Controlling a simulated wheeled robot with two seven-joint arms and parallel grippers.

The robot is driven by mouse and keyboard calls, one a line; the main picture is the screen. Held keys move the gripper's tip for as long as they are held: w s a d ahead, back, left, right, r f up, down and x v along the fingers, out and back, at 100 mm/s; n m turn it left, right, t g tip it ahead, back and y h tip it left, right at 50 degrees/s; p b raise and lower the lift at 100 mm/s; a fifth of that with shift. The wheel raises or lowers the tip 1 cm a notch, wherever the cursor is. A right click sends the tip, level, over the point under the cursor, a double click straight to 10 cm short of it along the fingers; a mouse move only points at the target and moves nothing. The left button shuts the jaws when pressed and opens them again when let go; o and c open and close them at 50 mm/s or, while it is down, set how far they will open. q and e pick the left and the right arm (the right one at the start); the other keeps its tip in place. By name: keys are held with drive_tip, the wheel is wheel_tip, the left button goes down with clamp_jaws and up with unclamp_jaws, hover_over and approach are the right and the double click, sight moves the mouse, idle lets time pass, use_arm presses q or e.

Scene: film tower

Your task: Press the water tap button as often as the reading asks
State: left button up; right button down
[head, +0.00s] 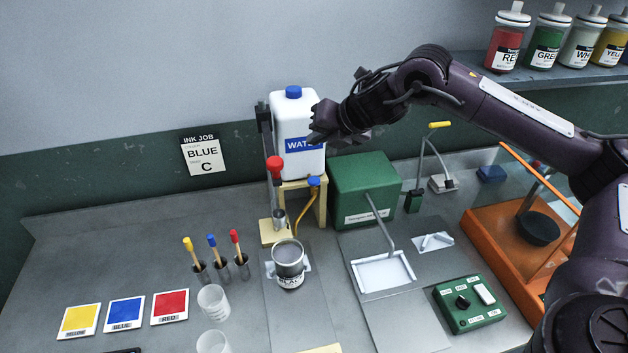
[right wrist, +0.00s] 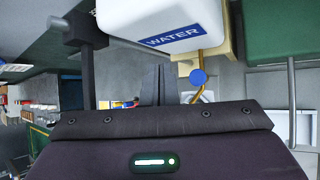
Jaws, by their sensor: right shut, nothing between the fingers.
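The white water container (head: 297,125) with a blue cap stands on a pale wooden stand at the back. The blue tap button (head: 314,181) sits below its front, above a yellow-orange spout; it also shows in the right wrist view (right wrist: 198,77). My right gripper (head: 318,134) is in front of the container's label, above the button and apart from it. In the right wrist view its fingers (right wrist: 160,86) are together and empty, left of the button. A metal can (head: 289,268) with grey contents stands below the spout. No numeric reading is legible. My left gripper is out of view.
A red-topped stand (head: 274,170) stands left of the container, a green box (head: 363,190) right of it. An ink job card (head: 203,155) on the wall reads BLUE, C. Brushes, colour cards and clear cups occupy the left counter. An orange-framed balance (head: 500,235) stands right.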

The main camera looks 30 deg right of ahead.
sight(317, 183)
wheel_tip(317, 183, down, 8)
drive_tip(key=b, duration=0.6)
drive_tip(key=shift+f, duration=0.15)
drive_tip(key=shift+f, duration=0.1)
idle(1.5)
drive_tip(key=shift+f+b, duration=0.3)
drive_tip(key=shift+b, duration=0.1)
drive_tip(key=shift+f+b, duration=0.55)
drive_tip(key=shift+f, duration=0.15)
idle(0.6)
drive_tip(key=shift+r, duration=0.1)
drive_tip(key=shift+r+p, duration=0.8)
drive_tip(key=shift+r, duration=0.2)
wheel_tip(317, 183, up, 5)
drive_tip(key=p, duration=0.4)
